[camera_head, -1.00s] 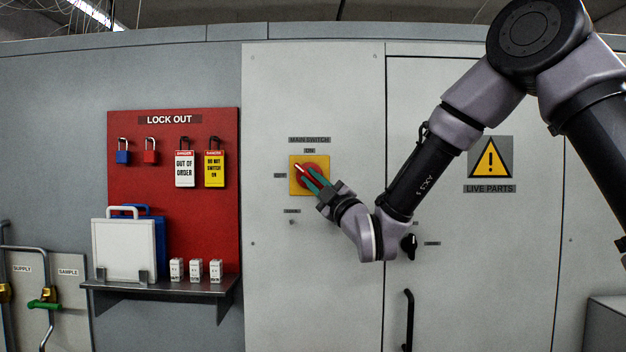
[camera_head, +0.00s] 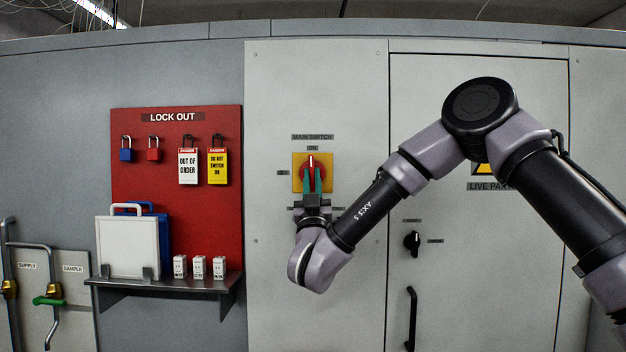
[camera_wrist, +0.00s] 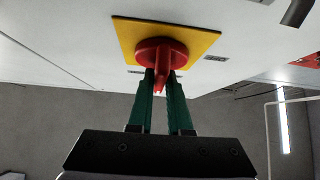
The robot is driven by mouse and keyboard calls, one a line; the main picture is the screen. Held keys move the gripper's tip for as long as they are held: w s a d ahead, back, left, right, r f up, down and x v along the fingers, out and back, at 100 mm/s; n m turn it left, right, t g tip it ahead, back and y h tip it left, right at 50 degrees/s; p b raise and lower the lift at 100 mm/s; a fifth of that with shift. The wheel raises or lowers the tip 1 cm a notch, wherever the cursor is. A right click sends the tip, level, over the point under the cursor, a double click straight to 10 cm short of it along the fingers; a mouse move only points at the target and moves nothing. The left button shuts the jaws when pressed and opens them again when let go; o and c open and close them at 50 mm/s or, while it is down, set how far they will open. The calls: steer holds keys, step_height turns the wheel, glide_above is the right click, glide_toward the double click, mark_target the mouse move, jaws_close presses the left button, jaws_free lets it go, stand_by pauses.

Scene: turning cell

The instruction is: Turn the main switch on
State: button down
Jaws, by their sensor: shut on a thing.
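The main switch (camera_head: 312,162) is a red rotary handle on a square yellow plate (camera_head: 298,186), mounted on the light grey cabinet. Its white pointer line stands upright, toward the ON label (camera_head: 312,148) above the plate. My gripper (camera_head: 312,180) comes from below, its green fingers closed on the handle's grip bar. In the wrist view my gripper (camera_wrist: 160,88) has one finger on each side of the red handle (camera_wrist: 161,56), against the yellow plate (camera_wrist: 190,39). The fingers cover the lower part of the handle.
A red lock-out board (camera_head: 180,235) with padlocks and tags hangs at the left, above a shelf (camera_head: 170,283) holding cases and small white boxes. A black knob (camera_head: 412,241) and a door handle (camera_head: 410,315) are on the cabinet door at right.

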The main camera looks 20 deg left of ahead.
mark_target(311, 179)
steer(key=shift+m+t+h, duration=0.3)
steer(key=shift+m+h, duration=0.6)
steer(key=shift+m, duration=0.2)
steer(key=c, duration=0.8)
jaws_free()
steer(key=shift+c, duration=0.2)
steer(key=v, duration=0.5)
steer(key=shift+s+a+f, duration=0.1)
steer(key=shift+s+a, duration=0.05)
steer(key=shift+s, duration=0.05)
steer(key=v, duration=0.5)
steer(key=shift+s+f, duration=0.1)
steer(key=shift+f, duration=0.05)
